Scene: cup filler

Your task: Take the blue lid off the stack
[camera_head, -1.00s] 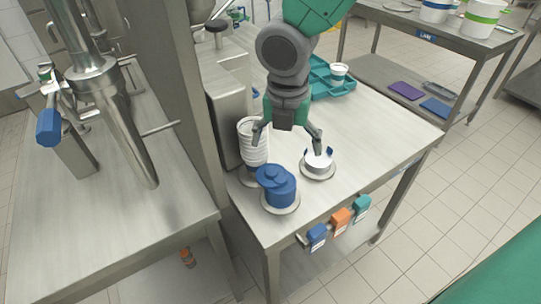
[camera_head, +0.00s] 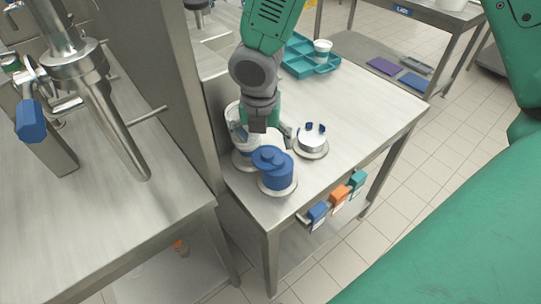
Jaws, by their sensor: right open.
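A stack of blue lids (camera_head: 278,170), with a round knob on top, sits on a round metal base (camera_head: 279,190) near the front left corner of the steel table (camera_head: 350,115). My right gripper (camera_head: 265,137) points down just behind the stack. Its fingers are spread apart, with nothing seen between them. I cannot tell whether it touches the lids. My left gripper is not in view.
A stack of white cups (camera_head: 234,118) stands beside and partly behind my right gripper. A second round base (camera_head: 312,153) with a white and blue item stands to the right. A teal tray (camera_head: 300,66) with a white cup (camera_head: 322,50) lies at the back. The table's right side is clear.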

